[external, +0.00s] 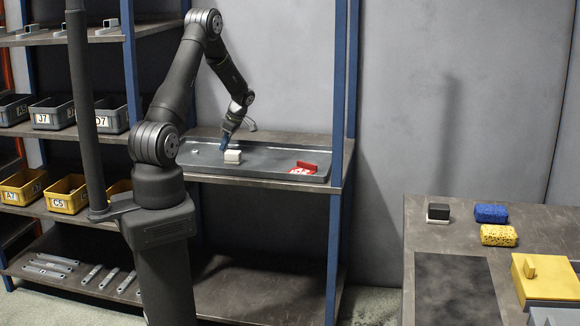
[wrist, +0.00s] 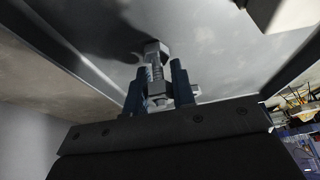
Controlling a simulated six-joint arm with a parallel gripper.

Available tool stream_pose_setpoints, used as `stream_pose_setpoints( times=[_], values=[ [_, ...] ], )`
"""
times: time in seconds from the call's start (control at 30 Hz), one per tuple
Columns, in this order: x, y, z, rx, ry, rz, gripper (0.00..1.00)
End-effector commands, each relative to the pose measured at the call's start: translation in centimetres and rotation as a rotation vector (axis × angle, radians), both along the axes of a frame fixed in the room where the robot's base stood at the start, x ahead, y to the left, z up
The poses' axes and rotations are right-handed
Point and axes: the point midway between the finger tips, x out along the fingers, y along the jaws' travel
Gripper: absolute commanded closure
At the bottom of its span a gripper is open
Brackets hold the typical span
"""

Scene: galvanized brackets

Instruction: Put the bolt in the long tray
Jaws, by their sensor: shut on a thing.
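My gripper (external: 223,146) is low over the left half of the long grey tray (external: 270,175), which lies on the shelf. In the wrist view, my blue fingers (wrist: 158,84) are shut on a grey metal bolt (wrist: 155,56). Its hexagonal head points away from the wrist and its threaded shank is between the fingers. The tray floor (wrist: 215,45) is behind the bolt. I cannot tell whether the bolt touches it. In the external view the bolt cannot be made out.
A white block (external: 232,157) stands in the tray close beside my gripper. A small pale piece (external: 195,148) lies at the tray's left, and a red item (external: 306,167) at its right. A blue shelf post (external: 336,120) rises at the right. The tray's middle right is clear.

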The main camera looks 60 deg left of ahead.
Motion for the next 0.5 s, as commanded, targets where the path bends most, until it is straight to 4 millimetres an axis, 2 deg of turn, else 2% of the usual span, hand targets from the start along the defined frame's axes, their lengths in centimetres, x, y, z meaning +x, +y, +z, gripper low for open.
stream_pose_setpoints(
  times=[0.07,0.1,0.17,0.5],
  values=[
    [-0.01,-0.01,-0.28,-0.001,0.001,0.000,1.00],
    [-0.01,-0.01,-0.23,-0.001,0.001,0.000,0.69],
    [0.00,-0.01,-0.22,-0.001,0.001,0.000,0.57],
    [0.01,0.00,0.04,0.000,0.000,0.000,0.55]
  ],
)
